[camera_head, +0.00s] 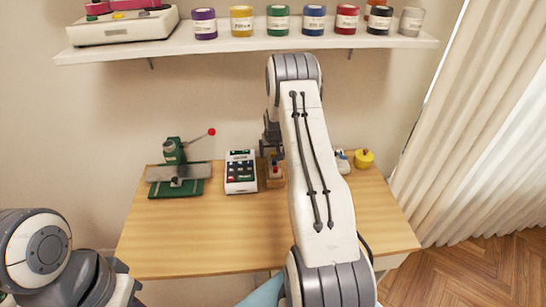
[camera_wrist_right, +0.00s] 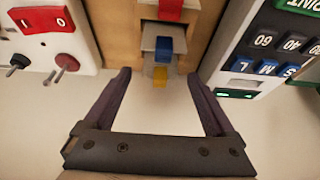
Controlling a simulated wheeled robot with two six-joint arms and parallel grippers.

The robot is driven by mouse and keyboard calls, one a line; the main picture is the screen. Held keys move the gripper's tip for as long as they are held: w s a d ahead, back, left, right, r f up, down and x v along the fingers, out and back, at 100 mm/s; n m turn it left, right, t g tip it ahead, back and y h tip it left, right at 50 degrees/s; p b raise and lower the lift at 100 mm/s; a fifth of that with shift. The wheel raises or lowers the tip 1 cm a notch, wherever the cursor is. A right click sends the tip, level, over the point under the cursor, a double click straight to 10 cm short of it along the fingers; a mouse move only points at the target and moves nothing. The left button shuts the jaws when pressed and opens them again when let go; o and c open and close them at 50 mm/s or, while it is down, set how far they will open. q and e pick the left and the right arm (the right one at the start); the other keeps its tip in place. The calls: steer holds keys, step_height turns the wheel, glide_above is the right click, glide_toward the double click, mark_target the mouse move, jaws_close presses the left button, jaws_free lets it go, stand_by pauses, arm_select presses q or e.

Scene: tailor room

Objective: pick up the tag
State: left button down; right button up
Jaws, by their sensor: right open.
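A small wooden stand (camera_head: 275,178) with coloured pieces stands at the back of the table. In the right wrist view this stand (camera_wrist_right: 199,30) has a red piece (camera_wrist_right: 171,9), a blue piece (camera_wrist_right: 164,48) and a small yellow piece (camera_wrist_right: 160,76) in a row. I cannot tell for sure which piece is the tag. My right gripper (camera_head: 271,146) is above the stand, partly hidden by my arm. In the wrist view my right gripper (camera_wrist_right: 160,80) is open and empty, its fingers on either side of the stand's yellow end. My left gripper is out of view.
A white keypad device (camera_head: 240,172) stands close left of the stand, with a green press tool (camera_head: 178,168) farther left. A white device with a red switch panel (camera_wrist_right: 42,19) stands on its other side. A yellow object (camera_head: 364,159) is farther right. The table front (camera_head: 200,240) is clear.

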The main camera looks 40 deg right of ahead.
steer(key=shift+w+f, duration=0.1)
steer(key=shift+f, duration=0.1)
steer(key=c, duration=1.4)
steer(key=shift+r, duration=0.1)
